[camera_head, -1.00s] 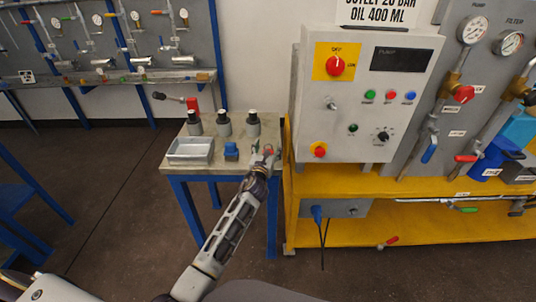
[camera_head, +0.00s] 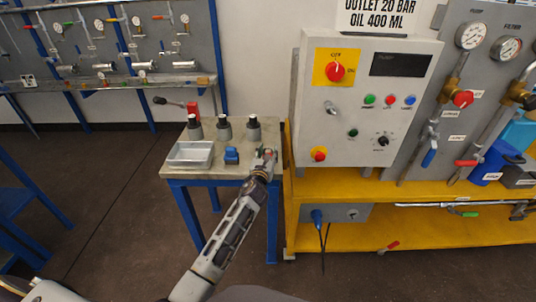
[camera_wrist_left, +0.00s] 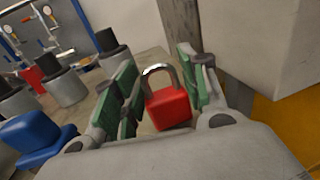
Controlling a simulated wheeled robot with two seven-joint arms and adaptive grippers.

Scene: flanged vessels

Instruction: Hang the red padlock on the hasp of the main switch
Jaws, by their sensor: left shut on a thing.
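The red padlock (camera_wrist_left: 168,108) stands upright between the green-padded fingers of my left gripper (camera_wrist_left: 160,100), its silver shackle up. The gripper is shut on it. In the head view my left gripper (camera_head: 265,154) is at the right end of the small table, and the padlock is only a small speck of red there. The main switch is a red knob on a yellow plate (camera_head: 336,72) on the grey control box, above and right of the gripper. A small metal fitting (camera_head: 331,108) sits below it; I cannot tell whether this is the hasp. My right gripper is out of view.
The grey control box (camera_head: 310,140) overhangs close to the table's right side. A yellow bench (camera_head: 380,235) stands below it.

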